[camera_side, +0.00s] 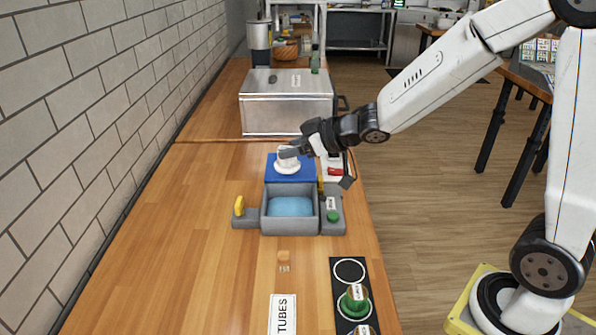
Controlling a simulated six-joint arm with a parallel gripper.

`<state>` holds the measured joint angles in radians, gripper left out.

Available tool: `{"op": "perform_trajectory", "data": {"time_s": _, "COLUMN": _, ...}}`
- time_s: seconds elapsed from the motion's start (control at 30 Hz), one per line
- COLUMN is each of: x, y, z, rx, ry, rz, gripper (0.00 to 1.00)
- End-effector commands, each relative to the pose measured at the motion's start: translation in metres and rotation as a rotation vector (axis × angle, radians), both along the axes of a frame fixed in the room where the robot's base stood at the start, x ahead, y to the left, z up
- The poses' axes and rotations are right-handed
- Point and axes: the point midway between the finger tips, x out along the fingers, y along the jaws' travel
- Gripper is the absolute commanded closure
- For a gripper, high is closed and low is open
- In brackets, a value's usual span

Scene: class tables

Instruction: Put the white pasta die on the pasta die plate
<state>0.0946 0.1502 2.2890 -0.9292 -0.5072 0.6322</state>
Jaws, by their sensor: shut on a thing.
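The white pasta die (287,166) is a round white piece at the blue block (302,179) in the middle of the picture. My gripper (289,153) is shut on its top, coming in from the right. I cannot tell whether the die touches the blue surface or hangs just above it. A black plate with white rings (334,284), which looks like the pasta die plate, lies at the front right of the table. Its far ring is empty. A green die (354,301) stands on the ring nearer the camera, and another piece is cut off at the bottom edge.
A grey machine (319,209) with a blue-floored basin, a yellow handle and a green button stands in front of the blue block. A metal box (287,103) stands behind. A small orange piece (284,256) and a TUBES label (283,314) lie in front. The left side is clear.

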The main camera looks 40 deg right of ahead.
Motion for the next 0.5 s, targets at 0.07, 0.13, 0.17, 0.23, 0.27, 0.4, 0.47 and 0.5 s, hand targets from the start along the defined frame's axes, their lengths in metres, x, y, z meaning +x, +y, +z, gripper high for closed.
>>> {"op": "perform_trajectory", "data": {"time_s": 0.07, "x": -0.004, "y": 0.001, "z": -0.004, "rx": 0.001, "ry": 0.000, "rz": 0.047, "gripper": 1.00}}
{"op": "perform_trajectory", "data": {"time_s": 0.13, "x": -0.008, "y": 0.003, "z": -0.007, "rx": 0.001, "ry": 0.001, "rz": 0.097, "gripper": 1.00}}
{"op": "perform_trajectory", "data": {"time_s": 0.17, "x": -0.010, "y": 0.004, "z": -0.009, "rx": 0.001, "ry": 0.001, "rz": 0.120, "gripper": 1.00}}
{"op": "perform_trajectory", "data": {"time_s": 0.23, "x": -0.016, "y": 0.007, "z": -0.014, "rx": 0.002, "ry": 0.003, "rz": 0.178, "gripper": 1.00}}
{"op": "perform_trajectory", "data": {"time_s": 0.27, "x": -0.019, "y": 0.008, "z": -0.016, "rx": 0.003, "ry": 0.003, "rz": 0.204, "gripper": 1.00}}
{"op": "perform_trajectory", "data": {"time_s": 0.4, "x": -0.037, "y": 0.011, "z": -0.029, "rx": 0.004, "ry": 0.004, "rz": 0.340, "gripper": 1.00}}
{"op": "perform_trajectory", "data": {"time_s": 0.47, "x": -0.046, "y": 0.012, "z": -0.036, "rx": 0.004, "ry": 0.004, "rz": 0.403, "gripper": 1.00}}
{"op": "perform_trajectory", "data": {"time_s": 0.5, "x": -0.053, "y": 0.013, "z": -0.040, "rx": 0.004, "ry": 0.004, "rz": 0.445, "gripper": 1.00}}
